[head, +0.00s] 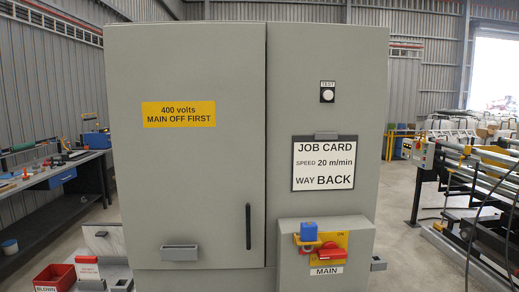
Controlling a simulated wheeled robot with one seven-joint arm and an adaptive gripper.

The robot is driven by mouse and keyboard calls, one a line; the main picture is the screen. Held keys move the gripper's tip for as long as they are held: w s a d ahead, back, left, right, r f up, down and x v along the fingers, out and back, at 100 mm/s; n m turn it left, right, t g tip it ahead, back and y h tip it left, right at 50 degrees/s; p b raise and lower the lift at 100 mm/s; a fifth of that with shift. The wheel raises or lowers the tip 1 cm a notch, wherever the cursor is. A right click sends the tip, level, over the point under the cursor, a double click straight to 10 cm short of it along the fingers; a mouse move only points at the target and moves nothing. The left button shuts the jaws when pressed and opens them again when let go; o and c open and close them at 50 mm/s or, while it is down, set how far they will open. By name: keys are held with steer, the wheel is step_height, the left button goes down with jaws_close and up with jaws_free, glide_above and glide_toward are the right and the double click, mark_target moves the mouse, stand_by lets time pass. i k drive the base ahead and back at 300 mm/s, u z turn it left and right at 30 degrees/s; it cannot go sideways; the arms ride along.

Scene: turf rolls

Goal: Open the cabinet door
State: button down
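The grey cabinet (330,50) fills the middle of the head view. Its door (185,170) is the left panel and looks shut, with a thin dark seam along its right edge. A black vertical handle (248,227) sits low on the door near that seam. A yellow label (179,114) on the door reads "400 volts MAIN OFF FIRST". To the right, a box marked MAIN (345,245) carries a red switch handle (331,253) on a yellow plate and a blue padlock-like block (308,231). My gripper is not in view.
A job card (323,163) and a TEST button (327,95) are on the right panel. A small grey holder (179,253) juts from the door's lower left. A workbench (50,180) stands left, red bin (55,277) below, and roller machinery (470,180) right.

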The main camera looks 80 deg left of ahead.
mark_target(187, 102)
steer(key=u, duration=0.05)
steer(key=k, duration=0.35)
steer(key=u, duration=4.15)
steer(key=k, duration=0.9)
steer(key=z, duration=0.75)
